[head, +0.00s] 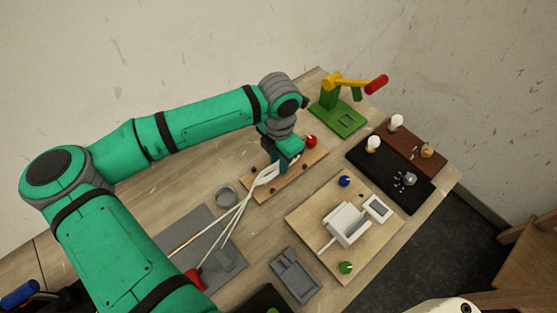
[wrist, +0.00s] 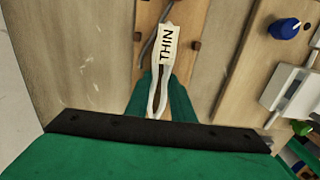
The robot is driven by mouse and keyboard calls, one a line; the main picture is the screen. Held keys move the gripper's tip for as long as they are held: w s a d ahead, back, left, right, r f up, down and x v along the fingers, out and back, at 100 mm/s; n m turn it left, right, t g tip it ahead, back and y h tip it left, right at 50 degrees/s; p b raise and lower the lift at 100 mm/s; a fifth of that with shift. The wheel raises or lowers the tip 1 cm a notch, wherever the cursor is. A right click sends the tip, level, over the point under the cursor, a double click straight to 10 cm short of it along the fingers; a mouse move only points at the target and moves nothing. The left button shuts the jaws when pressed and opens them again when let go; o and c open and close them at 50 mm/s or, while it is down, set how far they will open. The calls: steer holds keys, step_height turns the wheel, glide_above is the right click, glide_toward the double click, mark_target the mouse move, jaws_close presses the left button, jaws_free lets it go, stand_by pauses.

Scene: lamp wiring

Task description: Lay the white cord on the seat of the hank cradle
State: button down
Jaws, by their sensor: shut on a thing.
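My gripper (head: 283,164) is shut on the white cord (head: 238,208) above a narrow wooden board with dark pegs (head: 294,184). In the head view the cord's pale strands run from the jaws down and left to the grey mat. In the wrist view the cord (wrist: 167,60) shows as a pale loop with a tag reading THIN, between the fingers (wrist: 160,98). A grey slotted holder (head: 296,276) lies at the front; I cannot tell whether it or the pegged board is the hank cradle. My fingers hide part of the pegged board.
A grey mat (head: 215,238) has a red piece (head: 195,279) at its front. A grey ring (head: 226,195) stands beside the pegged board. Right are a wiring board (head: 300,220) with a white box, a black tray with bulbs (head: 392,178), and a green-yellow press (head: 340,112).

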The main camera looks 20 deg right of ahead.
steer(key=shift+f, duration=0.2)
steer(key=c, duration=1.7)
jaws_free()
steer(key=shift+o, duration=1.2)
steer(key=shift+s+d, duration=0.1)
step_height(320, 180, up, 11)
steer(key=shift+f, duration=0.1)
